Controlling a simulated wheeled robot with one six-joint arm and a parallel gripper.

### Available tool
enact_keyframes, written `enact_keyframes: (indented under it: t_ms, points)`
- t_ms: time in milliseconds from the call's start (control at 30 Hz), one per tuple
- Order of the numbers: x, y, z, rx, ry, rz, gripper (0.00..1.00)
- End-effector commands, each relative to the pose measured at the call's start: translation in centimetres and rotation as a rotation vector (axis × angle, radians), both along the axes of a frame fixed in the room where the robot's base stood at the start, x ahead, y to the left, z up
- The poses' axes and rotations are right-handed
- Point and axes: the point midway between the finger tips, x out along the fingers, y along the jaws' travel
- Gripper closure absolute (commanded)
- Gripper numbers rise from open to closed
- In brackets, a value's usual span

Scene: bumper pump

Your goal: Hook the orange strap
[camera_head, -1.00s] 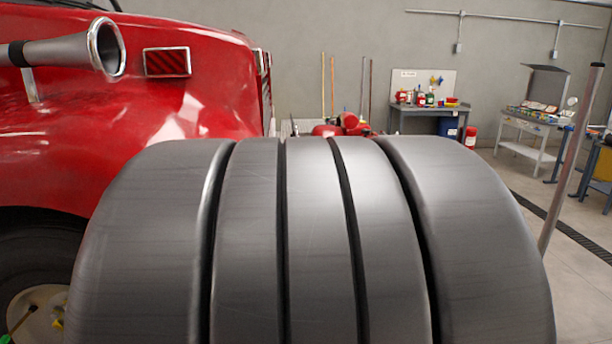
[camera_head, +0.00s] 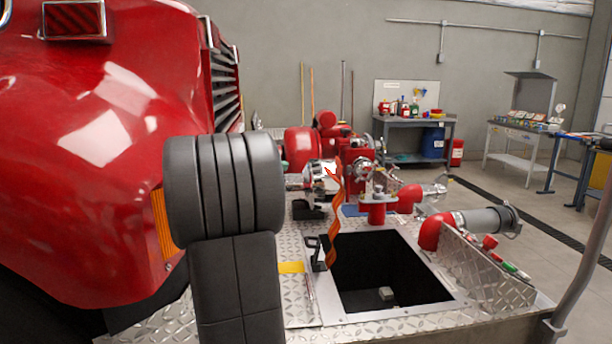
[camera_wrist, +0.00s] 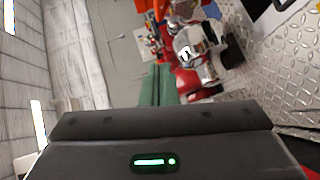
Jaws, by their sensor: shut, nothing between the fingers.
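The orange strap (camera_head: 337,215) hangs in the head view from beside the chrome pump fitting (camera_head: 320,172) down to the left rim of a square opening. Its lower end is near a black bracket (camera_head: 318,255) on that rim. I cannot make out a hook. An orange patch at the top of the wrist view may be the strap. My gripper shows in the wrist view as two green fingers (camera_wrist: 161,85) side by side, shut and empty, beyond its black body. In the head view my dark arm hides it, and its distance to the strap is unclear.
A square opening (camera_head: 385,270) lies in the diamond-plate bumper deck. Red pump parts (camera_head: 300,148) stand behind it, and a grey capped pipe (camera_head: 485,220) is at right. The red truck hood (camera_head: 100,170) fills the left. A workbench (camera_head: 415,120) stands far back.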

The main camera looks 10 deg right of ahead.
Motion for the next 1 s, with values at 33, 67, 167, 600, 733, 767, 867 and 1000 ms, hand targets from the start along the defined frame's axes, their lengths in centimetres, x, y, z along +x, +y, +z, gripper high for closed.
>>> enact_keyframes:
  t_ms: [33, 67, 167, 600, 733, 767, 867, 1000]
  points:
    - [0.3, -0.4, 0.0, -0.001, 0.001, -0.002, 1.00]
    - [0.5, -0.6, -0.1, -0.001, 0.001, -0.002, 1.00]
    - [1.6, -1.8, -0.4, 0.001, 0.002, -0.005, 1.00]
    - [6.6, -8.4, -2.3, 0.000, 0.004, -0.003, 1.00]
    - [6.6, -9.9, -2.7, 0.001, 0.003, -0.002, 1.00]
    - [6.6, -10.1, -2.8, 0.001, 0.003, -0.002, 1.00]
    - [6.5, -10.6, -2.9, 0.000, 0.004, -0.002, 1.00]
    - [6.5, -10.7, -3.0, 0.001, 0.003, 0.000, 1.00]
